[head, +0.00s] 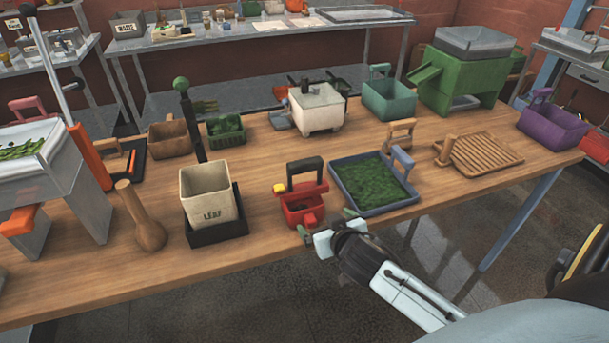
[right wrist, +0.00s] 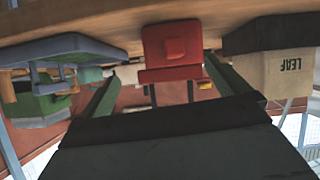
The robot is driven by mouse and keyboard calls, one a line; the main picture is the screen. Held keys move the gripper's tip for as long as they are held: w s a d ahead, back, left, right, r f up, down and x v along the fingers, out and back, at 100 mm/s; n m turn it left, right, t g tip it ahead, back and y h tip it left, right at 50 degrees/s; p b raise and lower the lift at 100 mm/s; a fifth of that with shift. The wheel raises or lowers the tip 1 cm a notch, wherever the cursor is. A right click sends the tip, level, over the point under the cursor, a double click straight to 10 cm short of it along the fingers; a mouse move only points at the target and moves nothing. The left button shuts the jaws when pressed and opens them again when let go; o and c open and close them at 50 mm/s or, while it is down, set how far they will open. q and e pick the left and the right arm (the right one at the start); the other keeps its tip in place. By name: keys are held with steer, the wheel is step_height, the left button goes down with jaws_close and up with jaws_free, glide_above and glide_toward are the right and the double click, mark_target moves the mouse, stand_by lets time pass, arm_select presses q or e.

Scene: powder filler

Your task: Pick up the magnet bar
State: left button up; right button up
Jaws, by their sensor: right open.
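A small red holder (head: 303,208) with a dark upright handle and a yellow knob stands near the table's front edge. No label names the magnet bar, and I cannot tell for sure whether this red piece is it. My right gripper (head: 325,224) is open and empty just in front of the red holder, at the table edge. In the right wrist view the red holder (right wrist: 172,48) shows ahead, between the two green fingers, which do not visibly touch it. My left gripper is not in view.
A cream LEAF bin (head: 208,193) in a black stand is left of the red holder. A blue-grey tray (head: 377,208) of green leaves is close on the right. A wooden mallet-like tool (head: 150,235) stands further left. Bare table (head: 262,168) lies behind the holder.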

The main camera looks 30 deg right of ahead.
steer(key=t, duration=0.2)
glide_toward(303, 162)
step_height(303, 162, down, 2)
steer(key=s, duration=0.2)
steer(key=shift+m+h, duration=0.3)
steer(key=shift+m, duration=0.2)
steer(key=x, duration=0.5)
steer(key=p+x, duration=0.1)
steer(key=x, duration=0.2)
steer(key=shift+w+d+r, duration=0.2)
steer(key=shift+w, duration=0.05)
steer(key=x, duration=0.3)
steer(key=p+x, duration=0.1)
steer(key=shift+w+a+r, duration=0.3)
steer(key=shift+w, duration=0.05)
steer(key=shift+w+d+f, duration=0.15)
steer(key=shift+w+f, duration=0.05)
steer(key=shift+w, duration=0.25)
steer(key=c, duration=1)
steer(key=shift+r, duration=0.1)
steer(key=shift+c, duration=0.7)
